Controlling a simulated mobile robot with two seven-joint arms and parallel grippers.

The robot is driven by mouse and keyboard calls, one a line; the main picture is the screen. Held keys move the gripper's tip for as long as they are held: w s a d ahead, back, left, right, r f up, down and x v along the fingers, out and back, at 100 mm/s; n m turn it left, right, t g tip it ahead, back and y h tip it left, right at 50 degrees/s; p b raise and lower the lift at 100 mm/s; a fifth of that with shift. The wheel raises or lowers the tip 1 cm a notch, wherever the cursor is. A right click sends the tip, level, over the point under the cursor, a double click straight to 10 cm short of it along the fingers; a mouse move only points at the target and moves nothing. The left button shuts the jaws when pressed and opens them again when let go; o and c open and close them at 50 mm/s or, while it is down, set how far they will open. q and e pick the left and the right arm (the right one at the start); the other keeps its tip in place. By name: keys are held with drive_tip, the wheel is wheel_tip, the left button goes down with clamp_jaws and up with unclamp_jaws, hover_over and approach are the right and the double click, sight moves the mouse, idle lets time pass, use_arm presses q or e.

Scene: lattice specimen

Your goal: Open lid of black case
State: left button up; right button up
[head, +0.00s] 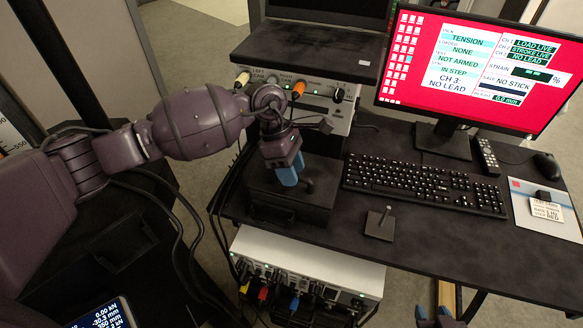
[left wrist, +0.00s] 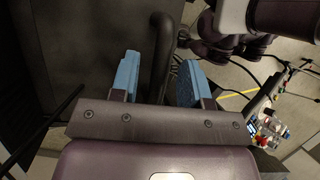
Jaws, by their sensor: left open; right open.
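The black case (head: 262,207) sits on the dark desk at its left end, and its lid looks closed. A dark upright handle (head: 309,186) stands on it beside my left gripper. My left gripper (head: 290,174) points down over the case, its blue fingers close to the handle. In the left wrist view, my left gripper (left wrist: 158,75) is open, with a dark curved bar (left wrist: 161,48), likely the handle, between its blue fingers; contact cannot be told. My right gripper (head: 435,314) is open at the bottom edge of the head view, away from the case.
A keyboard (head: 425,185) lies right of the case, with a small metal piece on a plate (head: 379,224) in front. The monitor (head: 480,65) stands behind. An instrument box (head: 310,92) with cables is behind the case; a white unit (head: 300,262) is below the desk edge.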

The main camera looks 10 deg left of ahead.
use_arm(q)
drive_tip(key=c, duration=0.7)
clamp_jaws()
use_arm(e)
drive_tip(key=shift+s+d+f, duration=0.15)
drive_tip(key=shift+s+f, duration=0.05)
drive_tip(key=shift+s, duration=0.3)
